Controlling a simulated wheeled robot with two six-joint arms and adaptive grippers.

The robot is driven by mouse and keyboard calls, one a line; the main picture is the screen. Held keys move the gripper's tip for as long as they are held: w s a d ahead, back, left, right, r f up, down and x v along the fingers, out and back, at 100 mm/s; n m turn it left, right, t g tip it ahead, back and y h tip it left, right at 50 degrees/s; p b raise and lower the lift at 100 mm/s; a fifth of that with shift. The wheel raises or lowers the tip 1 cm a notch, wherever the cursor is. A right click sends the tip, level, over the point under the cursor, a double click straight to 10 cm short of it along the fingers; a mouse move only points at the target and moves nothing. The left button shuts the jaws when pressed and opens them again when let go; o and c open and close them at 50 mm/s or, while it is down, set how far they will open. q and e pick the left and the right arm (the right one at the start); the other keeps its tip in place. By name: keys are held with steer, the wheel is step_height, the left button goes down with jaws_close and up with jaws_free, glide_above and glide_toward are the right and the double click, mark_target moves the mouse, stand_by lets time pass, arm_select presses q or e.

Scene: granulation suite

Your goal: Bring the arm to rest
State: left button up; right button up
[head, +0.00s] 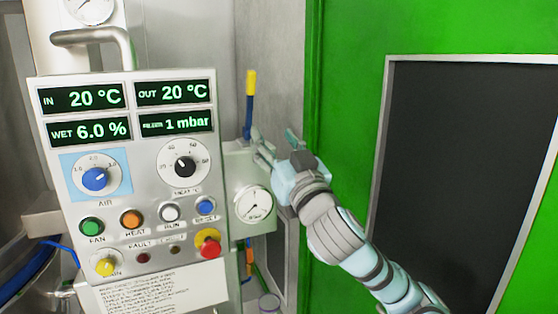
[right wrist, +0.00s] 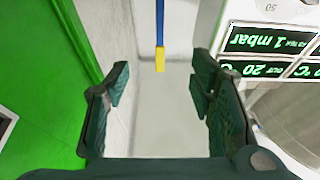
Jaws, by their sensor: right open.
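My right arm (head: 345,240) comes in from the lower right in the head view, pale blue and grey. Its gripper (head: 273,138) is raised beside the right edge of the control panel, near the pressure gauge. In the right wrist view the gripper (right wrist: 160,92) has its dark green fingers wide apart with nothing between them. A lever with a blue shaft and yellow tip (head: 251,84) stands upright beyond the fingertips; it also shows in the right wrist view (right wrist: 160,58), apart from the fingers. My left gripper is not in view.
The control panel (head: 140,231) has lit displays, knobs, buttons and a red emergency stop (head: 208,244). A round gauge (head: 253,205) sits close below the gripper. A green wall or door (head: 345,100) with a dark window (head: 460,150) stands behind my arm.

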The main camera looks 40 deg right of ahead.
arm_select(q)
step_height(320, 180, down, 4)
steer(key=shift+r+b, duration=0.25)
steer(key=shift+b, duration=0.95)
arm_select(e)
steer(key=v, duration=0.2)
steer(key=shift+s+a+f, duration=0.1)
steer(key=shift+s+a, duration=0.05)
steer(key=shift+s, duration=0.15)
